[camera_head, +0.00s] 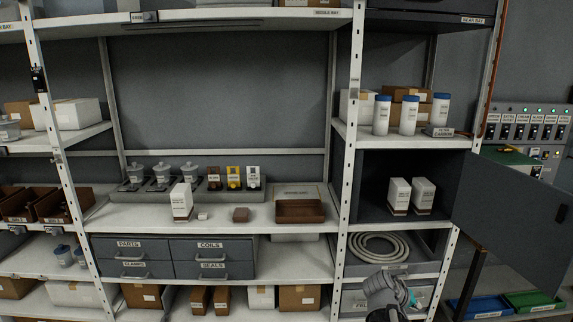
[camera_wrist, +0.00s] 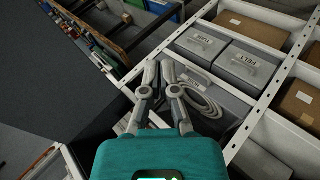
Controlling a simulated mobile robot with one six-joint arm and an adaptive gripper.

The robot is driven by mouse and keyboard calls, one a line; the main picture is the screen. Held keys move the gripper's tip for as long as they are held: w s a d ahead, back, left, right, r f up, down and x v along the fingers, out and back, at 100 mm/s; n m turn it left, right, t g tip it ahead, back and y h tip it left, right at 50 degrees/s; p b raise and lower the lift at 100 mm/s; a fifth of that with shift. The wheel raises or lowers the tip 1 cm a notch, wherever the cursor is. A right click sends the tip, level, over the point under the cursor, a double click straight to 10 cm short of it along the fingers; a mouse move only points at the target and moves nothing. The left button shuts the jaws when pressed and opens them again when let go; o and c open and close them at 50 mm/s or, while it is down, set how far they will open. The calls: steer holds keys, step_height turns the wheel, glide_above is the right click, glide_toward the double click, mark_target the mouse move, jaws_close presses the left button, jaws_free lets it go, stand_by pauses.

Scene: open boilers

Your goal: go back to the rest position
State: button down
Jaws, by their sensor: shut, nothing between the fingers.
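My gripper (camera_head: 384,284) is low at the lower right of the head view, in front of the bottom of the right shelf bay. In the wrist view my gripper (camera_wrist: 159,72) has its two grey fingers drawn together at the tips, with nothing between them. Behind the fingertips in that view is a coiled pale hose (camera_wrist: 202,102); the hose also shows on a shelf above my gripper in the head view (camera_head: 378,247). My gripper appears apart from the shelf goods.
A dark cabinet door (camera_head: 512,220) stands open at the right, beside two white boxes (camera_head: 399,194) (camera_head: 423,194). The middle shelf holds a white carton (camera_head: 181,202) and a brown tray (camera_head: 300,211). Blue (camera_head: 480,307) and green (camera_head: 533,301) bins sit low at right.

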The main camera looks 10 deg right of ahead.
steer(key=w+a+f+n+y, duration=0.1)
steer(key=a+f+y, duration=0.1)
steer(key=a, duration=0.9)
steer(key=w+a+f+n+y, duration=0.1)
steer(key=a+y, duration=0.3)
steer(key=a, duration=0.8)
steer(key=w+a+f+n+y, duration=0.1)
steer(key=a+f+y, duration=0.2)
steer(key=a, duration=0.8)
steer(key=shift+w+a+f+g+y, duration=0.2)
steer(key=shift+a+g+y, duration=0.15)
steer(key=shift+g+y, duration=0.05)
